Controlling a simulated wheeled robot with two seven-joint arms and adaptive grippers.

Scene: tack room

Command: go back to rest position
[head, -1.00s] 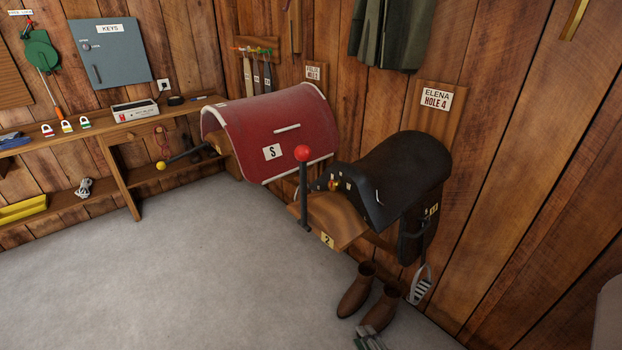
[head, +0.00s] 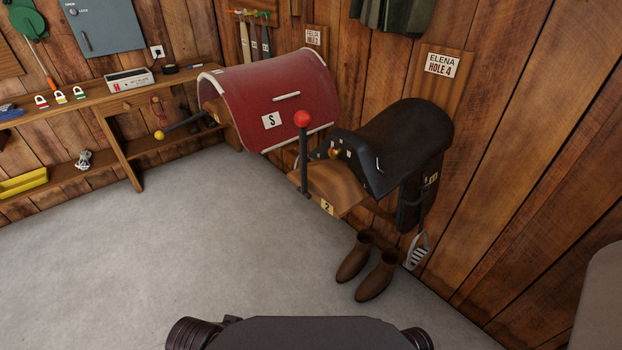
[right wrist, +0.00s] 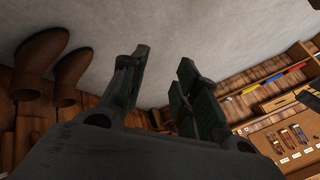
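My right gripper (right wrist: 162,68) shows in the right wrist view. Its dark fingers with green pads stand apart, and I see only grey floor between them. It holds nothing that I can see. Neither gripper shows in the head view. My left gripper is out of sight. Part of my own dark body shows at the bottom middle of the head view.
A black saddle (head: 410,140) sits on a wall rack, with a red-covered rack (head: 275,100) beside it. Brown boots (head: 375,275) stand below; they also show in the right wrist view (right wrist: 40,62). A wooden bench (head: 125,92) lines the left wall. Grey floor (head: 190,235) is clear.

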